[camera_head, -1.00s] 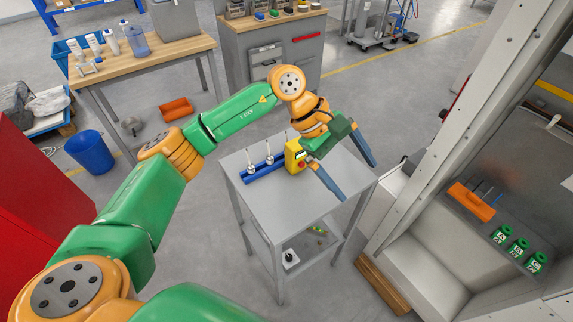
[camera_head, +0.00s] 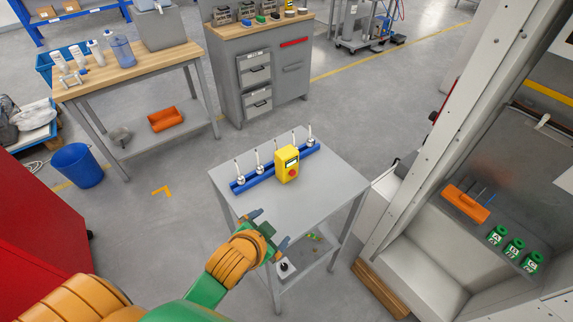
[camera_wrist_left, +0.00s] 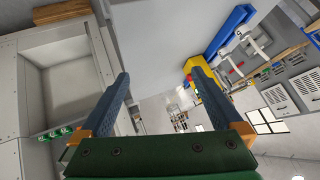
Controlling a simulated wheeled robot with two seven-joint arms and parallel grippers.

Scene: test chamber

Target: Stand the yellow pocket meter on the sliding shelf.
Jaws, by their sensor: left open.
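The yellow pocket meter (camera_head: 288,162), with a small dark screen and a red button, stands upright on the grey table top, at the front of a blue rail. It also shows in the left wrist view (camera_wrist_left: 189,67), partly hidden behind a finger. My left gripper (camera_head: 272,229) is open and empty, near the table's front edge and apart from the meter. Its two blue fingers are spread in the left wrist view (camera_wrist_left: 160,78). A grey shelf (camera_head: 461,222) in the open chamber at right, likely the sliding shelf, bears an orange holder and green weights. My right gripper is not in view.
The blue rail (camera_head: 247,182) holds several upright white-and-metal probes. The orange holder (camera_head: 467,204) and green lettered weights (camera_head: 515,249) occupy parts of the chamber shelf. The chamber's pale frame post (camera_head: 437,120) stands between table and shelf. The table's right half (camera_head: 330,180) is clear.

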